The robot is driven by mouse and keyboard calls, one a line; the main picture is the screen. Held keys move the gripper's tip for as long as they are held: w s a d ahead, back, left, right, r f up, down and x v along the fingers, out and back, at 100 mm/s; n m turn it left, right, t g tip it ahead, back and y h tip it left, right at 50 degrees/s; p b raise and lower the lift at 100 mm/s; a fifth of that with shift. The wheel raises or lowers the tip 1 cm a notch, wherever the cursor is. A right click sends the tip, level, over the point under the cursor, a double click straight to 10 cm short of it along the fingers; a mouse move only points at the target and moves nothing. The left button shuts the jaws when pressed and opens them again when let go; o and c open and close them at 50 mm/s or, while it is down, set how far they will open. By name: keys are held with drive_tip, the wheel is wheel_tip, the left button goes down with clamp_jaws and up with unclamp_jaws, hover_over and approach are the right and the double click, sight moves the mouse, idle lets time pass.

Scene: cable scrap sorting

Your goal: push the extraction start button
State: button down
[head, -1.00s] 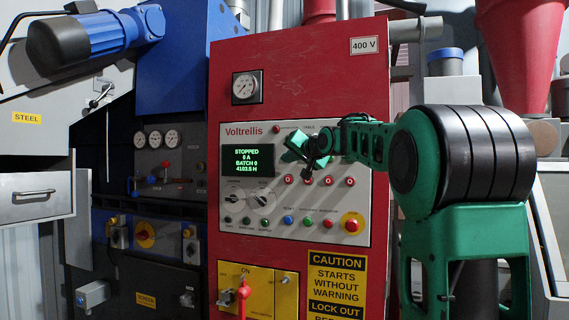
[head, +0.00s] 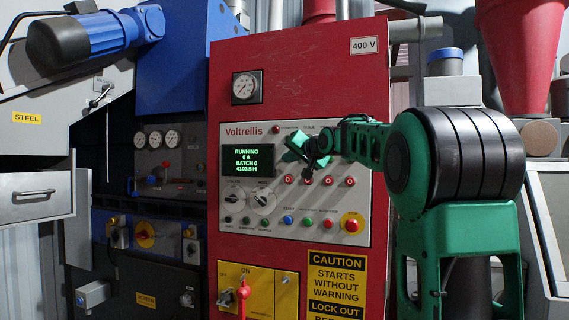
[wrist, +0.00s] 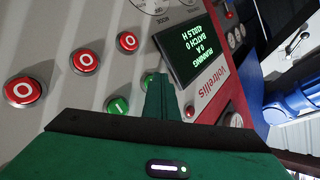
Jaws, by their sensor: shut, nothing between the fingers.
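My gripper (head: 308,170) is shut and empty, in front of the panel's upper row. In the wrist view its closed green fingers (wrist: 165,93) reach to the panel beside a partly covered green button (wrist: 150,79). Another green button (wrist: 118,105), marked I, lies to the left. I cannot tell whether the fingertips touch a button. Labels here are hidden or unreadable.
Red O buttons run below the green ones, one of them (wrist: 85,61) near the fingers. Two dark selector knobs, a lower row of coloured buttons and a red emergency stop (head: 352,223) on yellow are also on the panel. A yellow switch plate (head: 260,290) is underneath.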

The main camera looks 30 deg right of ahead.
drive_tip(key=shift+s+a, duration=0.55)
drive_tip(key=shift+a, duration=0.1)
idle(0.3)
drive_tip(key=shift+s+a, duration=0.75)
drive_tip(key=shift+a, duration=0.25)
drive_tip(key=shift+s+a, duration=0.75)
drive_tip(key=shift+a, duration=0.25)
